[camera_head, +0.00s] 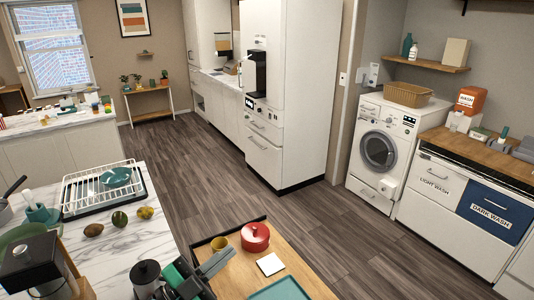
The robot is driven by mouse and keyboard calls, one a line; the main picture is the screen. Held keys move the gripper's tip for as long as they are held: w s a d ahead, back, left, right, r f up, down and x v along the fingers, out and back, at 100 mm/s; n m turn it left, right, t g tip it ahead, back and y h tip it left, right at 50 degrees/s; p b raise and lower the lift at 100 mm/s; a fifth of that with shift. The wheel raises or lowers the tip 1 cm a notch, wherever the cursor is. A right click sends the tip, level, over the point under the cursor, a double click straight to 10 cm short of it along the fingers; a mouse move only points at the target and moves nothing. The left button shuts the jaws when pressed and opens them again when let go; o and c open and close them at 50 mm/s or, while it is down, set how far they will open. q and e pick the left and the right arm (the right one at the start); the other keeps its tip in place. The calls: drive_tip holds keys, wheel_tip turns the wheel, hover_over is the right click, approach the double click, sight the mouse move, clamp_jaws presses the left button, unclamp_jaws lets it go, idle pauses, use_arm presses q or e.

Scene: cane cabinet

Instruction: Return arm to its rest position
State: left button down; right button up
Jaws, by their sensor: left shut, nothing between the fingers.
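My left gripper (217,263) shows at the bottom middle, with dark and green parts and grey fingers. Its fingers are shut with nothing between them. In the picture it overlaps the left edge of a wooden-topped table or cart (238,285), and I cannot tell how high above it the fingers are. My right gripper is not in view.
A marble counter (150,240) at left holds a dish rack (103,188) and fruit. Wood floor (300,225) beyond is clear.

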use_arm(q)
drive_tip(key=w+a+f+n+t+y, duration=0.1)
drive_tip(key=a+f+n+t+y, duration=0.15)
drive_tip(key=a+n+y, duration=0.35)
drive_tip(key=w+a+f+n+t+y, duration=0.15)
drive_tip(key=a+n+t+y, duration=0.25)
drive_tip(key=n+y, duration=0.4)
drive_tip(key=s+a+f+n+g+y, duration=0.2)
drive_tip(key=s+a+f+g, duration=0.1)
drive_tip(key=f, duration=0.2)
drive_tip(key=s+a+f+n+g+y, duration=0.2)
drive_tip(key=s+f+g+y, duration=0.1)
drive_tip(key=f, duration=0.3)
drive_tip(key=s+d+f+g+h, duration=0.1)
drive_tip(key=s+f+g, duration=0.45)
drive_tip(key=s, duration=0.35)
drive_tip(key=s+f+g+h, duration=0.1)
drive_tip(key=s+f+g, duration=0.45)
drive_tip(key=s, duration=0.35)
wheel_tip(320, 180, down, 35)
drive_tip(key=m+b, duration=0.1)
drive_tip(key=b, duration=0.2)
drive_tip(key=s+a+f+g+b, duration=0.1)
drive_tip(key=s+a+f+g, duration=0.1)
drive_tip(key=s+f, duration=1.7)
drive_tip(key=shift+s+a+f+b, duration=0.25)
drive_tip(key=shift+a+f+b, duration=0.05)
drive_tip(key=shift+a+f, duration=0.45)
